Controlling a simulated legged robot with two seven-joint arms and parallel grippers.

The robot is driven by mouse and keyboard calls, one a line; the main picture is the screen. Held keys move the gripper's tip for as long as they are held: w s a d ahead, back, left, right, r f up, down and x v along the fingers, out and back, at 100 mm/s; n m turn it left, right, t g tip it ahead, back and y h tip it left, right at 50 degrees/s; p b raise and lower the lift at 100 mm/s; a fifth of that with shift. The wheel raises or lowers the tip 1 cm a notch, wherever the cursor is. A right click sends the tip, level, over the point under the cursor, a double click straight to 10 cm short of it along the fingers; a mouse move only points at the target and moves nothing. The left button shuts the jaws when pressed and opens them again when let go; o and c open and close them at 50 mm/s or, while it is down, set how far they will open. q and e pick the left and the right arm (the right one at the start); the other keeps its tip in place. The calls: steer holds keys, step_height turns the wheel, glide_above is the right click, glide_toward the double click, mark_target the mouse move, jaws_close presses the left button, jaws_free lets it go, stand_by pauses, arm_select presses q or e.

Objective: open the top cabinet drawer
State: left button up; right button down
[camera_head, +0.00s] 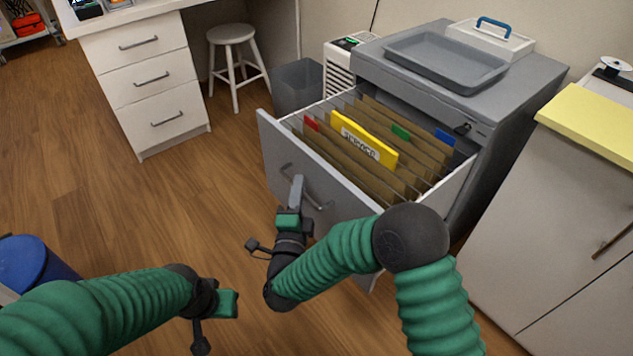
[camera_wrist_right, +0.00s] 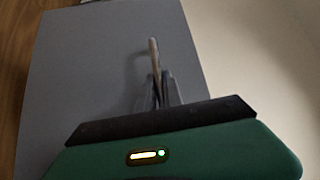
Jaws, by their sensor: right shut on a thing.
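The grey filing cabinet (camera_head: 487,133) stands at the back right. Its top drawer (camera_head: 278,165) is pulled well out and shows brown hanging folders with red, yellow, green and blue tabs. My right gripper (camera_head: 297,188) is at the drawer front, shut on the drawer handle (camera_head: 318,193). In the right wrist view the handle (camera_wrist_right: 154,62) stands between the fingers (camera_wrist_right: 160,92) against the grey drawer front (camera_wrist_right: 95,65). My left gripper (camera_head: 228,303) is low in the head view, away from the cabinet; whether its jaws are open is unclear.
A grey tray (camera_head: 447,75) and a white box with a blue handle (camera_head: 490,37) sit on the cabinet. A grey bin (camera_head: 297,88) and a white stool (camera_head: 232,35) stand behind the drawer. A white cupboard (camera_head: 560,215) is at right.

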arm_select(q)
steer(key=shift+s+d+f, duration=0.1)
steer(key=shift+s+d, duration=0.1)
steer(key=shift+s, duration=0.15)
arm_select(e)
steer(key=shift+s+a+f, duration=0.2)
steer(key=shift+s+a, duration=0.35)
steer(key=shift+a, duration=0.1)
steer(key=shift+s+a+f, duration=0.15)
steer(key=shift+s+a, duration=0.35)
steer(key=shift+a, duration=0.1)
steer(key=c, duration=1.8)
jaws_free()
steer(key=shift+r, duration=0.1)
steer(key=shift+w+r, duration=0.1)
